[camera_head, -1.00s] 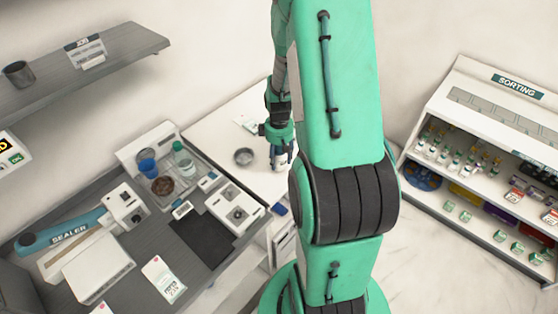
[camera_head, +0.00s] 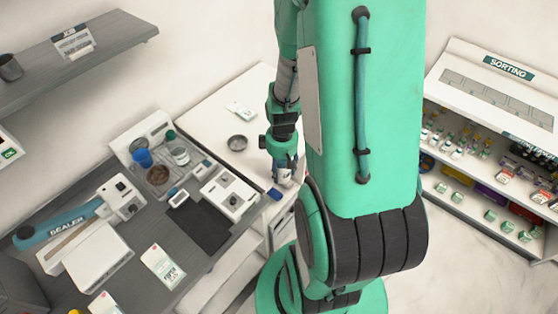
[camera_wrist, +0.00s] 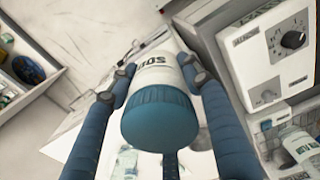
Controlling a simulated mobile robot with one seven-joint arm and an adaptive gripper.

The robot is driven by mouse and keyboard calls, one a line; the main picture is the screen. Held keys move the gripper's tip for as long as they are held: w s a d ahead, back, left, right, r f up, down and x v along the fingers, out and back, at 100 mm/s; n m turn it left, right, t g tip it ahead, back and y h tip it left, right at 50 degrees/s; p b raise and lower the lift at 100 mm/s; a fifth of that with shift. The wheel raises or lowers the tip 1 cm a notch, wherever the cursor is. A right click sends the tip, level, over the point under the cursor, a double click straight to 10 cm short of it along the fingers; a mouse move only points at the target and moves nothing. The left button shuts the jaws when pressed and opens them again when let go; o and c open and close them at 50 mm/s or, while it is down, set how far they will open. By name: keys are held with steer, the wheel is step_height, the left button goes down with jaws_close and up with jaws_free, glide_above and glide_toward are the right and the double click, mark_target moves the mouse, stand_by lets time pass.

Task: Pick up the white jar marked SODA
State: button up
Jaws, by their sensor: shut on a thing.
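The white jar marked SODA (camera_wrist: 160,75) has a blue ribbed lid (camera_wrist: 160,118) and sits between the two fingers in the wrist view. My gripper (camera_wrist: 160,80) is shut on its body, one finger on each side. In the head view my gripper (camera_head: 283,168) points down over the front part of the white counter (camera_head: 215,110), with the jar (camera_head: 284,180) small and partly hidden at its tips. I cannot tell whether the jar's base touches the counter.
A round grey dish (camera_head: 237,143) and a paper card (camera_head: 240,110) lie on the white counter. A white device with a dark knob (camera_wrist: 290,40) is close on the right in the wrist view. The sorting shelf (camera_head: 490,80), full of small jars, stands at right.

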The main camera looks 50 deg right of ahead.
steer(key=shift+s+a, duration=0.5)
steer(key=shift+s, duration=0.15)
